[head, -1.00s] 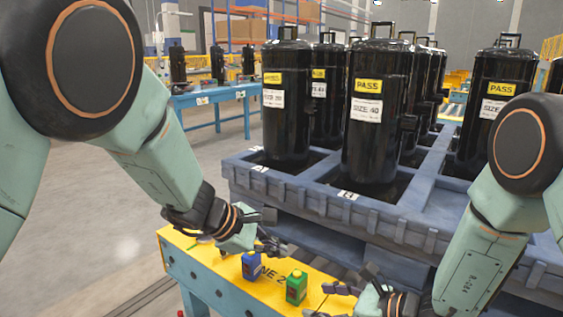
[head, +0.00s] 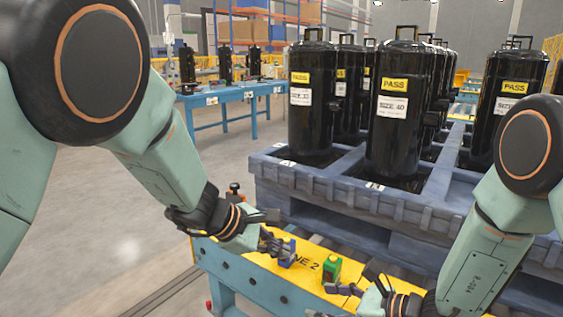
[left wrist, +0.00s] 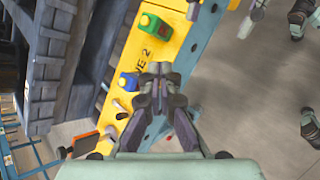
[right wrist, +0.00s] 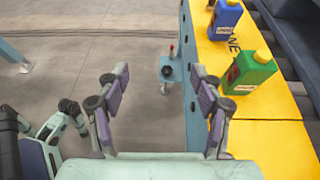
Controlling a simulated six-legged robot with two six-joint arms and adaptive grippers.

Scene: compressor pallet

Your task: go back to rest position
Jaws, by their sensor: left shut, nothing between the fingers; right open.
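My left gripper (head: 273,243) is shut and empty above the yellow ledge, partly in front of the blue bottle (head: 288,254) in the head view. In the left wrist view its closed fingers (left wrist: 160,70) are beside the blue bottle (left wrist: 127,82), with a gap between. My right gripper (head: 350,289) is open and empty, low at the ledge's front side. In the right wrist view its fingers (right wrist: 158,75) are spread over the floor, the right finger close to the ledge edge. The green bottle (head: 332,270) stands upright on the ledge; it also shows in the right wrist view (right wrist: 250,72).
The yellow ledge (head: 250,268) on a blue frame runs in front of me. Behind it, a blue-grey pallet (head: 345,205) carries several black compressors (head: 400,110) with PASS labels. A blue table (head: 230,90) with compressors stands farther back. Bare floor (head: 110,240) lies at left.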

